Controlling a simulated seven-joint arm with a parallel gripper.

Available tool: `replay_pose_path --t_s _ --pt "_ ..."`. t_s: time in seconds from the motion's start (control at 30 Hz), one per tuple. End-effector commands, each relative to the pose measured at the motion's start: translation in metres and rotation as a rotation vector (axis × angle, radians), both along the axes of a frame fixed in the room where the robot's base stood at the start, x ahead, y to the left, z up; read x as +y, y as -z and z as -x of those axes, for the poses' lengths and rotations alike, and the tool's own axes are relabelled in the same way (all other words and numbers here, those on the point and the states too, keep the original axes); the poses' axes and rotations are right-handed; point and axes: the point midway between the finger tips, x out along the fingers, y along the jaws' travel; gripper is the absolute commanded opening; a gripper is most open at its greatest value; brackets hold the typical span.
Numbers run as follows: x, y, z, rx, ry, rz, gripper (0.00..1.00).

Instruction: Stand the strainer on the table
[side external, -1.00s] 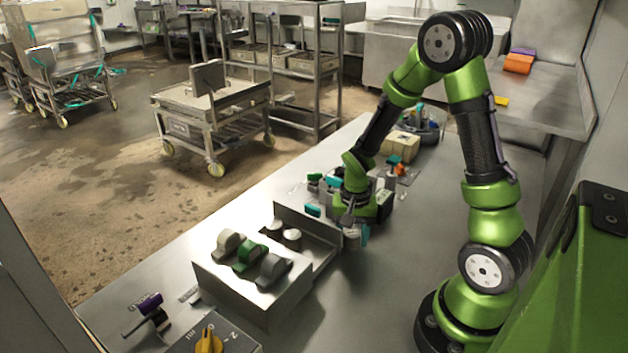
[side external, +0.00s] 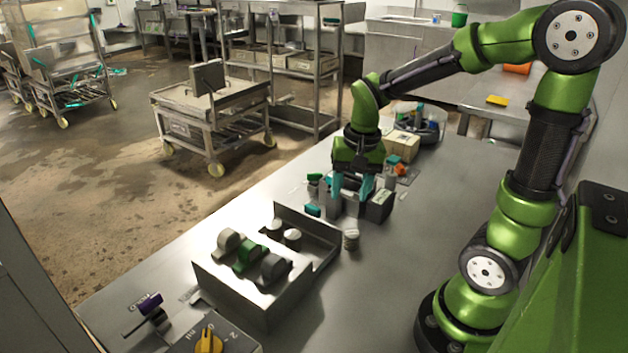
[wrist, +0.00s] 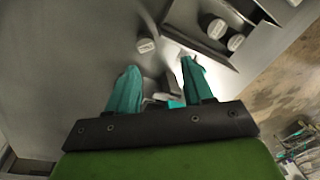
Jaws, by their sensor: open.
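The strainer appears to be the small grey cylinder (side external: 351,240) standing upright on the bare table, just right of the open metal tray (side external: 325,245). It also shows in the wrist view (wrist: 146,45), beyond my fingertips and apart from them. My gripper (side external: 351,198) is above and behind it in the side view, with teal fingers spread and nothing between them. The spread fingers also show in the wrist view (wrist: 158,65).
Two similar pale cylinders (side external: 291,237) sit at the tray. A metal box with grey and green knobs (side external: 250,280) stands in front. A dark block (side external: 380,205) and small green-topped items lie near my gripper. The table right of the cylinder is clear.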

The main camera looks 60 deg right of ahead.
Motion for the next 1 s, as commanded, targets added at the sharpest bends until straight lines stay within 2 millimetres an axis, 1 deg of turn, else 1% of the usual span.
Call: replay_pose_path --t_s 0.03,0.1,0.2,0.3,0.4,0.5,0.6,1.0 --pt "0.015 -0.016 0.003 -0.069 -0.063 0.000 0.51" --pt "0.035 -0.034 0.009 -0.165 -0.159 0.002 0.51" --pt "0.062 -0.057 0.022 -0.296 -0.296 0.012 0.51" --pt "0.083 -0.073 0.035 -0.409 -0.408 0.028 0.51" --pt "0.097 -0.083 0.045 -0.488 -0.487 0.044 0.51" --pt "0.104 -0.088 0.051 -0.534 -0.531 0.055 0.51" --pt "0.107 -0.090 0.053 -0.549 -0.548 0.059 0.51" --pt "0.107 -0.090 0.053 -0.548 -0.546 0.058 0.51"
